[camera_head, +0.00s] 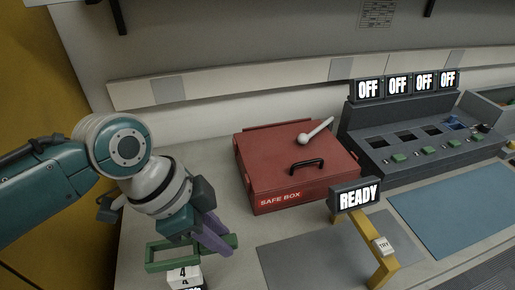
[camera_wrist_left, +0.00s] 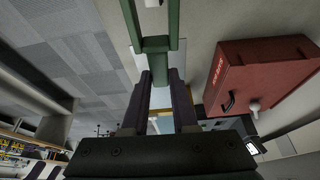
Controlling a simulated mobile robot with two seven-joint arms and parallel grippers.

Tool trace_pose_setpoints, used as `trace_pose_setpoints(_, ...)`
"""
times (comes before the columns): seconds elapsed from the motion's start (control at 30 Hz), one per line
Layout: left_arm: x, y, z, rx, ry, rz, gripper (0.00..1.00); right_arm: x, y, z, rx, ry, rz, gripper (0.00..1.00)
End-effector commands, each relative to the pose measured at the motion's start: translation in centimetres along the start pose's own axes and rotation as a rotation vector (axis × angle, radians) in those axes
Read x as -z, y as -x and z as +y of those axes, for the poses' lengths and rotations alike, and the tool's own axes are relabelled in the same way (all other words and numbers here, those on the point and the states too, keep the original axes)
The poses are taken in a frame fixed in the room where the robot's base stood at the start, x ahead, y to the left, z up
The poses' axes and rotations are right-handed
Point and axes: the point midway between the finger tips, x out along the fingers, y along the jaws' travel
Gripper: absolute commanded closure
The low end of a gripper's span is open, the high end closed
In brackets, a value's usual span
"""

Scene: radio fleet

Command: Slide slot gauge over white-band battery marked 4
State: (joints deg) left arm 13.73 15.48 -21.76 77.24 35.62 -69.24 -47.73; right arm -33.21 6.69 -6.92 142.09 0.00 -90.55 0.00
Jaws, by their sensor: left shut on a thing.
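The green slot gauge (camera_head: 158,267) is a rectangular frame, held out over the grey counter at the lower left of the head view. My left gripper (camera_head: 214,238) is shut on its right end with purple fingers. In the left wrist view the gauge (camera_wrist_left: 156,44) points away from the fingers (camera_wrist_left: 161,100), with two long rails. The battery marked 4 (camera_head: 184,276) has a white top and stands at the bottom edge of the head view, by the gauge's near bar. Its lower part is cut off. A white piece shows between the rails at the wrist view's top edge. My right gripper is out of view.
A red safe box (camera_head: 292,167) with a black handle and a white-headed tool on top stands right of the gripper. A yellow stand with a READY sign (camera_head: 356,196) is further right. A console (camera_head: 425,140) with OFF displays is at the back right.

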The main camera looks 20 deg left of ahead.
Motion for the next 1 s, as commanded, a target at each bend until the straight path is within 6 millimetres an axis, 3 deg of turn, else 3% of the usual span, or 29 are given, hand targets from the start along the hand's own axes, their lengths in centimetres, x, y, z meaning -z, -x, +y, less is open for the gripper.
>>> trace_pose_setpoints(0.53, -1.7, -4.2, 0.0, 0.000, 0.000, 0.000, 1.00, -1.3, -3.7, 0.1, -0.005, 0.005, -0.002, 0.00)
trace_pose_setpoints(1.0, -1.9, -4.7, 0.0, -0.001, 0.000, 0.000, 1.00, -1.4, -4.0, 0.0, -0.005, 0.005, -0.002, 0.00)
